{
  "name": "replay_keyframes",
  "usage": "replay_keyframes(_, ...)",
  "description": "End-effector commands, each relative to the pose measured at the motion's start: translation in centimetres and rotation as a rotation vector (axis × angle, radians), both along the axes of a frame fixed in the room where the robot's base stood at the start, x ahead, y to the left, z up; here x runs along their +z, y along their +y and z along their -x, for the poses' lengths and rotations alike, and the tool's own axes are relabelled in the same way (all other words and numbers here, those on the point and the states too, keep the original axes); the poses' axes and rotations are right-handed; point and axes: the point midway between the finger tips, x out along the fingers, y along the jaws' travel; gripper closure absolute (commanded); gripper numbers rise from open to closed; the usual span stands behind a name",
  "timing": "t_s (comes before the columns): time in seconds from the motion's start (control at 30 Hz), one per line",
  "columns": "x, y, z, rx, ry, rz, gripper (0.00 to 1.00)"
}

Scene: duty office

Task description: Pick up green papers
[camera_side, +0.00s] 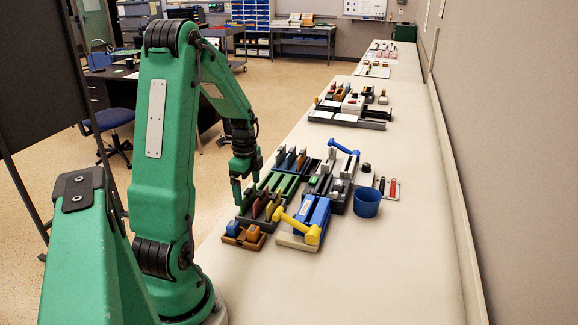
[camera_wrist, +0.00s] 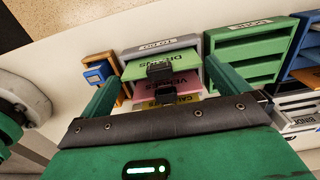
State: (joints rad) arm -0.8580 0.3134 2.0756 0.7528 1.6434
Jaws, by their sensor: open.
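The green papers (camera_wrist: 150,66), a flat green sheet or folder with dark lettering, stand foremost in a grey slotted holder (camera_wrist: 150,45) in the wrist view. Pink papers (camera_wrist: 180,84) and yellow papers (camera_wrist: 188,99) lie behind, partly hidden by my wrist. My gripper (camera_wrist: 161,70) is open, with one green finger to each side of the papers in that view. In the side view my gripper (camera_side: 247,188) points down, low over the holder's near end. I cannot tell whether the fingers touch anything.
An orange holder with a blue block (camera_side: 233,228), a yellow-handled tool (camera_side: 297,226) on a blue box and a blue cup (camera_side: 367,203) stand close by. A green rack (camera_wrist: 250,45) is beside the holder. The bench is clear along its right side.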

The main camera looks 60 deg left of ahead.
Motion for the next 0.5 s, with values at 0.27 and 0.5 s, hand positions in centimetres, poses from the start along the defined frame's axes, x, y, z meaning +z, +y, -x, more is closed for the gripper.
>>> replay_keyframes(0.27, -2.0, 0.0, 0.0, 0.000, 0.001, 0.001, 0.00)
replay_keyframes(0.5, -2.0, 0.0, 0.0, 0.000, 0.000, 0.000, 0.00)
